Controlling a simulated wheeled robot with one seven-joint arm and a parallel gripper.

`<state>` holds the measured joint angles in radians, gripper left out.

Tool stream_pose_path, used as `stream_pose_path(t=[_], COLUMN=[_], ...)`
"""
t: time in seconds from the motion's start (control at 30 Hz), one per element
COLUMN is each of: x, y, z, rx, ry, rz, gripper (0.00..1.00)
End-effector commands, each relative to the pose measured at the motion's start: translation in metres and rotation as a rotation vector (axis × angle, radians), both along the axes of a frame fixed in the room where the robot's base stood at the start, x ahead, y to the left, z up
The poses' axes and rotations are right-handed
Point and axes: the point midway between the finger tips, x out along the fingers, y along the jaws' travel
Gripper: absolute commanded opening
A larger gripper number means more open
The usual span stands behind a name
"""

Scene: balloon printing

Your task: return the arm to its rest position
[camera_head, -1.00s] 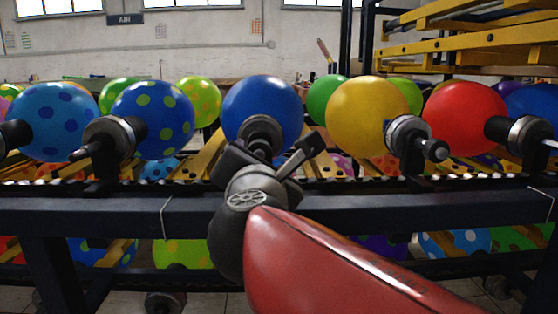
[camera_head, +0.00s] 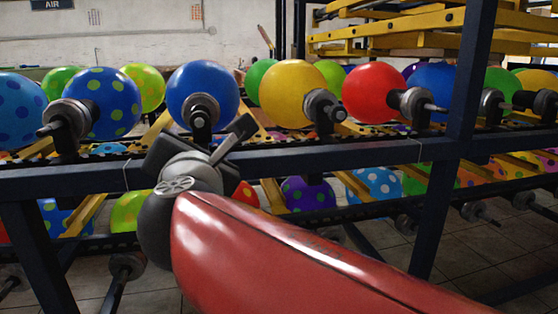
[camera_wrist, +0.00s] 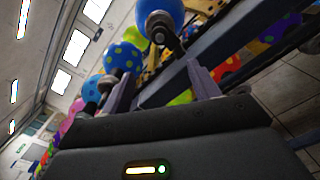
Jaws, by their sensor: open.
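My gripper (camera_head: 212,138) is in front of the balloon rack, with its two fingers spread apart and nothing seen between them. My red arm reaches up to it from the lower right in the head view. In the wrist view my gripper (camera_wrist: 160,92) shows both fingers apart, with the rack beam running between and beyond them. A plain blue balloon (camera_head: 203,93) on its holder sits just behind and above the fingers. Whether a finger touches the rack cannot be told.
The dark rack beam (camera_head: 330,159) crosses behind my gripper, and an upright post (camera_head: 468,110) stands at the right. Yellow (camera_head: 292,92) and red (camera_head: 370,92) balloons sit along the upper row. More balloons fill a lower row. Tiled floor (camera_head: 470,250) shows at the lower right.

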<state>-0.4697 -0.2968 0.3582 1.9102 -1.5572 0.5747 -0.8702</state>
Motion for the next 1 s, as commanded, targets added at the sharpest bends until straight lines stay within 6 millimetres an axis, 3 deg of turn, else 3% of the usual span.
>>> stream_pose_path(t=[0.37,0.67,0.77,0.83,0.9,1.0], x=[0.011,0.001,-0.018,-0.041,-0.068,-0.102], y=[-0.069,-0.167,-0.214,-0.247,-0.269,-0.284], z=[-0.029,-0.082,-0.115,-0.145,-0.174,-0.208], rx=[0.246,0.673,0.937,1.182,1.435,1.759], ry=[0.162,0.368,0.457,0.521,0.574,0.626], rz=[-0.181,-0.488,-0.672,-0.835,-0.997,-1.193], gripper=[0.61,0.61,0.61,0.61,0.61,0.61])
